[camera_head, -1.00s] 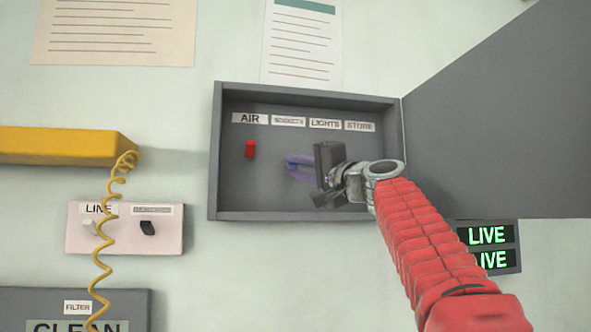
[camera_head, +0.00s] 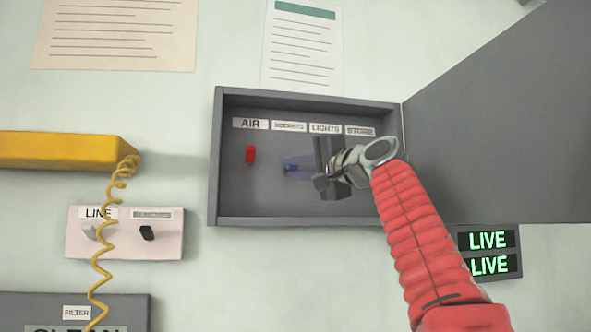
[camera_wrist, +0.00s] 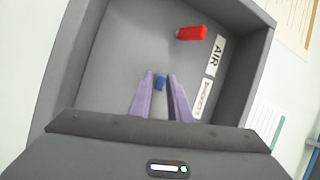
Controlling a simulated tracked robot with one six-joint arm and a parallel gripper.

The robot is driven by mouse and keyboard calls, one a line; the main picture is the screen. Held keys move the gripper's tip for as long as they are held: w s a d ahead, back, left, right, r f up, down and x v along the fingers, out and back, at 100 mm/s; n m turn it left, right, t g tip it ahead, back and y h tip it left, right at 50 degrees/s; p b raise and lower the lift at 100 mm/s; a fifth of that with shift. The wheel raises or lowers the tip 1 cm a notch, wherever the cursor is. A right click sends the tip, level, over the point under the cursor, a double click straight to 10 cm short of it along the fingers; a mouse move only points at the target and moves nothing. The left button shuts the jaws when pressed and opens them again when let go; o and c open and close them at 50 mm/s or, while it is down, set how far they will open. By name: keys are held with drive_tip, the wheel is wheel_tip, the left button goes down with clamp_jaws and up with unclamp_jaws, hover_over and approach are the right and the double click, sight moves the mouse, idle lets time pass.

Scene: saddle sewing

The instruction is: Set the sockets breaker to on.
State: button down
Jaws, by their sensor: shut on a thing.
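The sockets breaker is a small blue lever (camera_wrist: 160,82) below the SOCKETS label (camera_head: 289,126) in the open grey breaker box (camera_head: 240,213). In the head view only a little blue (camera_head: 291,168) shows at my fingertips. My gripper (camera_wrist: 160,77) has its two purple fingers inside the box, one on each side of the blue lever, shut on it. In the head view my gripper (camera_head: 293,169) reaches in from the right. Its dark body hides the area under the LIGHTS (camera_head: 325,128) and STORE (camera_head: 360,131) labels. I cannot tell the lever's exact setting.
A red lever (camera_head: 250,155) under the AIR label (camera_head: 250,123) stands just left of my fingers. The box door (camera_head: 500,130) hangs open on the right. A LINE switch panel (camera_head: 110,245), a coiled yellow cord (camera_head: 101,262) and LIVE signs (camera_head: 488,241) are outside the box.

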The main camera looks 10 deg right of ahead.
drive_tip(key=c, duration=1.6)
unclamp_jaws()
drive_tip(key=shift+d, duration=0.1)
drive_tip(key=shift+c, duration=0.2)
drive_tip(key=shift+s, duration=0.15)
drive_tip(key=v, duration=1.3)
drive_tip(key=shift+s+d, duration=0.15)
drive_tip(key=shift+s, duration=0.05)
drive_tip(key=shift+f, duration=0.15)
drive_tip(key=shift+c, duration=0.2)
